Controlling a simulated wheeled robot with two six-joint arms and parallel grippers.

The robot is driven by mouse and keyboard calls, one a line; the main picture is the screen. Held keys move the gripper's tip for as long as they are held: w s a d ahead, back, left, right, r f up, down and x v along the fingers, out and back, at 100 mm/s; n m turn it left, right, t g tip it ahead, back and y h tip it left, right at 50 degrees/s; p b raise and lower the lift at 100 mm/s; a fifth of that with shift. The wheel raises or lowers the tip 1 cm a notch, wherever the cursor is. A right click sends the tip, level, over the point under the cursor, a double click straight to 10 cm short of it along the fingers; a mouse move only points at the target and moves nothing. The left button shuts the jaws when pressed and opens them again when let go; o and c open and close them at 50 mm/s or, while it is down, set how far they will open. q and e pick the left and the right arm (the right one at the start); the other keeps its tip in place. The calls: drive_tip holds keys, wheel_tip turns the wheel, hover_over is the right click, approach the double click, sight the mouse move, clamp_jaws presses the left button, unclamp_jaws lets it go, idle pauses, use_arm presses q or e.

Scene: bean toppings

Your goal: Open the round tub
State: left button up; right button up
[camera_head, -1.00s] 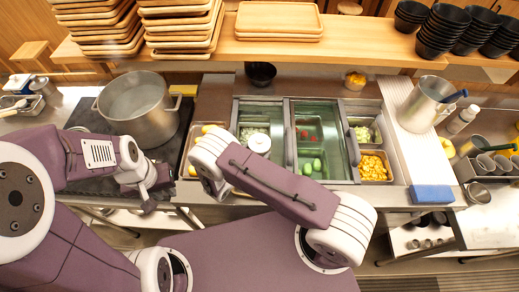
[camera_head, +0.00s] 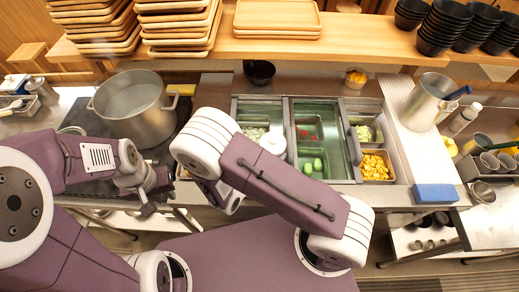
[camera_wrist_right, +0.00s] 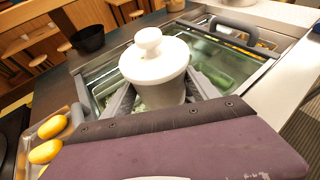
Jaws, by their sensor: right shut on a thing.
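The round tub (camera_wrist_right: 154,82) is white, with a lid and a round knob (camera_wrist_right: 148,38) on top. It stands upright in the right wrist view, and its white top also shows in the head view (camera_head: 273,143). My right gripper (camera_wrist_right: 160,96) is shut on the tub, one finger on each side, above the sunken topping bins. In the head view my right arm hides this gripper. My left gripper (camera_head: 152,196) is low at the left, in front of the stove and away from the tub. Its fingers are too small to read.
A big steel pot (camera_head: 137,107) stands at the left. Corn or similar yellow pieces (camera_head: 375,167) fill a bin at the right. A black bowl (camera_head: 259,72) sits behind the bins. A blue block (camera_head: 435,194) lies at the counter's front edge.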

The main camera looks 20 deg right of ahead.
drive_tip(key=shift+s+d+r, duration=0.35)
drive_tip(key=shift+s+r, duration=0.25)
drive_tip(key=shift+s, duration=0.25)
drive_tip(key=shift+s+d+r, duration=0.35)
drive_tip(key=shift+s+r, duration=0.2)
drive_tip(key=shift+s, duration=0.3)
